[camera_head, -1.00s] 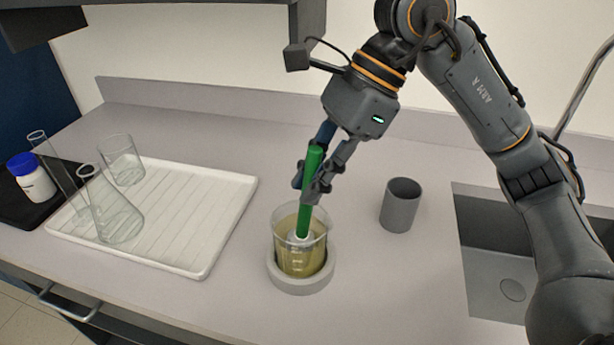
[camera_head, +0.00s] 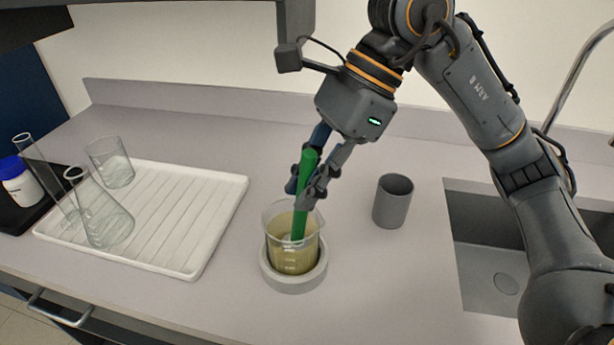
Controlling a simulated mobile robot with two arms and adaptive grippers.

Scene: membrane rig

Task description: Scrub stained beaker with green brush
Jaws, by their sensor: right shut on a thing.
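My right gripper (camera_head: 309,186) is shut on the handle of the green brush (camera_head: 302,219) above the beaker. The brush leans slightly, and its lower end is inside the stained beaker (camera_head: 291,258). The beaker is clear glass with a yellowish-brown tint on its walls. It stands upright in a round grey holder (camera_head: 294,284) on the counter. The brush head is only dimly visible through the glass. My left gripper is not in view.
A white drying rack (camera_head: 180,210) with glassware, including a flask (camera_head: 103,222) and a beaker (camera_head: 112,166), is at left. A grey cup (camera_head: 393,201) stands right of the stained beaker. A sink (camera_head: 490,265) lies further right.

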